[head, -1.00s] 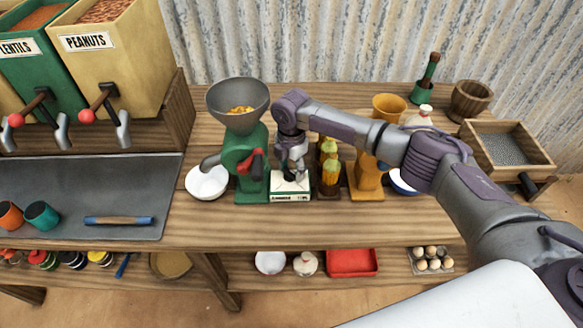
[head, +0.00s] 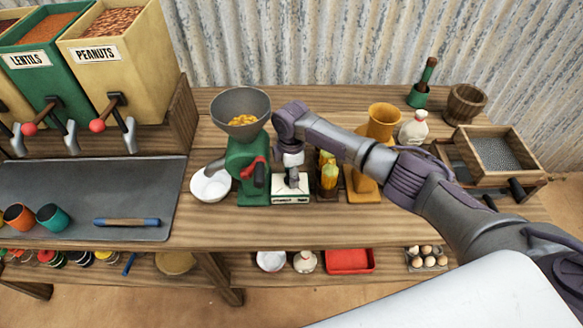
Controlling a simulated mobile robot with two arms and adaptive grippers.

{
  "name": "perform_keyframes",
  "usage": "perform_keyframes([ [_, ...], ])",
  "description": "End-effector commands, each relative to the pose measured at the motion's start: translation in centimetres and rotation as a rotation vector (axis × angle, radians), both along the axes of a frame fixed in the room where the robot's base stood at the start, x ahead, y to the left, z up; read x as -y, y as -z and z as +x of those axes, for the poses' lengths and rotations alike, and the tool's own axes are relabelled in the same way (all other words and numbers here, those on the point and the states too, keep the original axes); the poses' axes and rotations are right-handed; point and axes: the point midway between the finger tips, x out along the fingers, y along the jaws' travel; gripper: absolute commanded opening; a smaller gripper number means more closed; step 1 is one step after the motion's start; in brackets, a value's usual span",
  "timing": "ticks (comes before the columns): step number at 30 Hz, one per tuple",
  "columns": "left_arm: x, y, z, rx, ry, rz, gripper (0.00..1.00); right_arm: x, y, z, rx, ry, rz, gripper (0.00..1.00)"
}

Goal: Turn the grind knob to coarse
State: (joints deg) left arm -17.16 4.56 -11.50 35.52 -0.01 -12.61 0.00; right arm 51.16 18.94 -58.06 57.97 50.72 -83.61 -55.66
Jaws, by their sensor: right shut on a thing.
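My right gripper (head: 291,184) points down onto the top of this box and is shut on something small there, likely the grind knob. The fingers hide the knob, so its setting cannot be read. My left gripper is out of view.
Yellow corn bottles (head: 328,172) and an ochre grinder (head: 362,185) stand close on the right of the gripper. A white bowl (head: 209,184) is under the green grinder's spout. The table front is clear.

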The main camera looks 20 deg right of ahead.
Motion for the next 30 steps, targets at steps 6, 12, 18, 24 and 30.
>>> perform_keyframes([
  [6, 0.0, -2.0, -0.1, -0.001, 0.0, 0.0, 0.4, -0.1, -0.4, -0.1, -0.001, 0.209, -0.001, 0.17],
  [12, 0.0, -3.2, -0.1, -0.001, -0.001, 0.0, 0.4, -0.2, -0.4, -0.1, 0.0, 0.398, -0.001, 0.17],
  [18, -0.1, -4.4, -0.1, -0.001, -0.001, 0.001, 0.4, -0.3, -0.4, -0.1, 0.0, 0.587, -0.002, 0.17],
  [24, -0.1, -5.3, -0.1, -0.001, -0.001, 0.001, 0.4, -0.4, -0.3, -0.1, 0.0, 0.757, -0.002, 0.17],
  [30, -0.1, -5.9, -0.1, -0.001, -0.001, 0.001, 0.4, -0.4, -0.3, -0.1, 0.002, 0.889, -0.001, 0.17],
])
